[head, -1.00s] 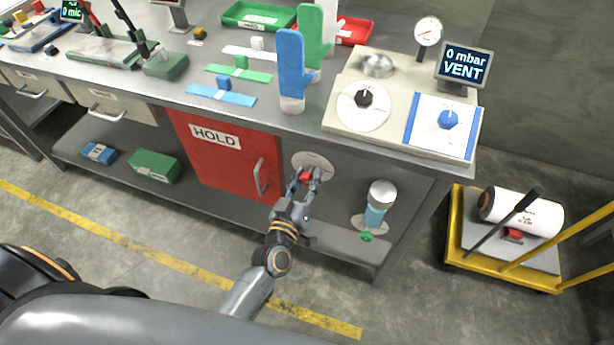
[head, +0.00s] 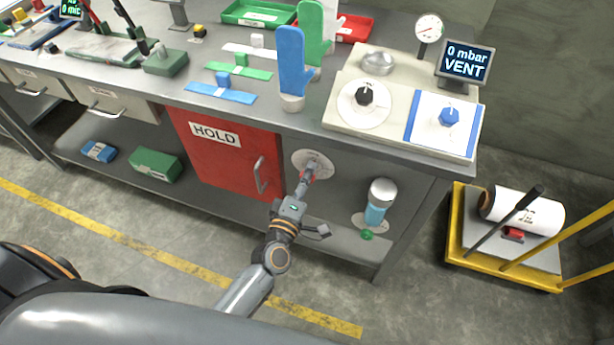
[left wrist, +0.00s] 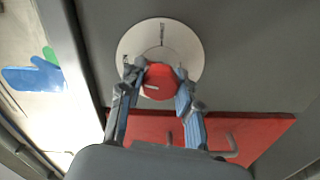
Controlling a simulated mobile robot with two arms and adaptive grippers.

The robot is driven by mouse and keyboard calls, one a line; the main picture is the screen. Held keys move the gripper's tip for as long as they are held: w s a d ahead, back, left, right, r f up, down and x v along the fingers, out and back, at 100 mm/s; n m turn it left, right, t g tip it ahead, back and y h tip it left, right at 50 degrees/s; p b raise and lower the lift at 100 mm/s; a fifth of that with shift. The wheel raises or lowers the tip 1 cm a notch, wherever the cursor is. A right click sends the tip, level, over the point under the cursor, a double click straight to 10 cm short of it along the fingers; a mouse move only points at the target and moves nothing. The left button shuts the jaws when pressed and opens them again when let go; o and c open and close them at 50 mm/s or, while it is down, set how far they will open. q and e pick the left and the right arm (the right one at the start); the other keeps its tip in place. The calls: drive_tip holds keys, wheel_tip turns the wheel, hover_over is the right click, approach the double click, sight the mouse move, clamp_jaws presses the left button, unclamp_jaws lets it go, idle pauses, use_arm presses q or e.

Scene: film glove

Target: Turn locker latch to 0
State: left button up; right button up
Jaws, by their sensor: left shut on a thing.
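The locker latch is a red knob (left wrist: 158,82) on a round white dial (left wrist: 160,38) with dark marks; the numbers are too small to read. In the head view the dial (head: 301,160) sits on the grey panel right of the red HOLD door (head: 228,160). My left gripper (left wrist: 161,84) has one finger on each side of the knob and is shut on it. In the head view the gripper (head: 309,176) is seen nearly edge-on and covers most of the knob. My right gripper is not in view.
The bench top above holds blue (head: 291,68) and green (head: 312,35) glove shapes and a control panel (head: 400,122). A clear-blue jar (head: 376,204) stands right of the dial. A yellow cart (head: 500,262) is at the right.

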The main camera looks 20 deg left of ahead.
use_arm(q)
drive_tip(key=shift+n, duration=1.3)
drive_tip(key=o, duration=1.2)
drive_tip(key=shift+s, duration=0.15)
drive_tip(key=s, duration=1.1)
drive_tip(key=shift+s+a, duration=0.2)
drive_tip(key=shift+s, duration=0.2)
